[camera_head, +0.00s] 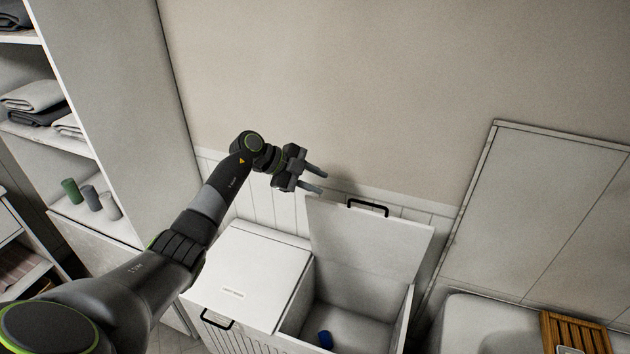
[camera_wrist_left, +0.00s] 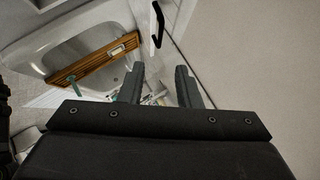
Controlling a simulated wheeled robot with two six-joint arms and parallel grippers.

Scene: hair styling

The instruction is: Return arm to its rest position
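My left arm reaches in from the lower left in the head view. Its gripper (camera_head: 318,180) is open and empty, raised above the white hamper and just left of its upright lid. In the left wrist view the two fingers (camera_wrist_left: 160,88) stand apart with nothing between them. My right arm and gripper are not in view.
The white hamper (camera_head: 232,318) has its left lid (camera_head: 255,265) closed and its right lid (camera_head: 368,245) raised. A blue object (camera_head: 326,339) lies inside the open side. Shelves (camera_head: 50,135) stand left. A bathtub (camera_head: 490,315) with a wooden tray (camera_head: 575,332) is at right.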

